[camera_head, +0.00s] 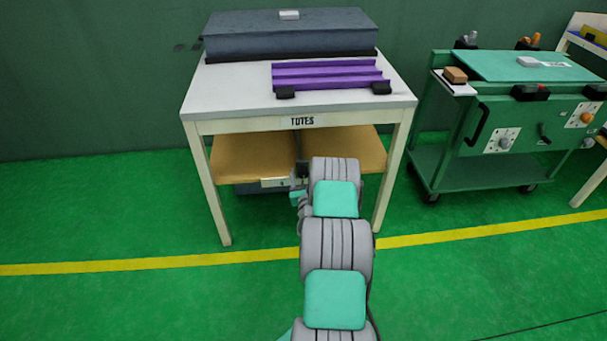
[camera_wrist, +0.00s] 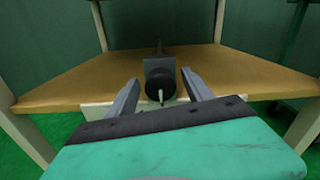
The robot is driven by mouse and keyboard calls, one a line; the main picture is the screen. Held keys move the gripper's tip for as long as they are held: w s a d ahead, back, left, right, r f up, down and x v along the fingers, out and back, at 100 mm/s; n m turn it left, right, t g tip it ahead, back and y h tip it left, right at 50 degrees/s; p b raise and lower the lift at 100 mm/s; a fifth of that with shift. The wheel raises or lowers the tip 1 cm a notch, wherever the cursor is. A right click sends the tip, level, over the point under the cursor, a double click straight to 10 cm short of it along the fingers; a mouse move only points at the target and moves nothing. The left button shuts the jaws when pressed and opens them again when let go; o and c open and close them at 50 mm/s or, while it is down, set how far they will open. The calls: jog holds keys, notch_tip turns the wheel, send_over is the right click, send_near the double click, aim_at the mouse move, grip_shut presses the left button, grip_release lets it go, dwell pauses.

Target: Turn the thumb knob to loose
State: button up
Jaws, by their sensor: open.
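In the wrist view a black round knob (camera_wrist: 160,83) with a thin pale pointer faces me. It is fixed to a grey block (camera_wrist: 159,65) above the tan lower shelf. My gripper (camera_wrist: 159,77) is open, one finger on each side of the knob in the picture, with visible gaps on both sides. I cannot tell whether the fingertips are level with the knob or short of it. In the head view my gripper (camera_head: 299,182) is by the lower shelf (camera_head: 247,157) of the table marked TOTES; my arm hides much of it, and the knob is too small to make out.
The white tabletop (camera_head: 232,88) is close above my gripper and carries a grey case (camera_head: 290,35) and a purple ribbed piece (camera_head: 328,74). Table legs stand left and right. A green cart (camera_head: 520,120) with dials and handles stands at the right. The floor in front is clear.

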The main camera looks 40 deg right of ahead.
grip_shut()
dwell(0.5)
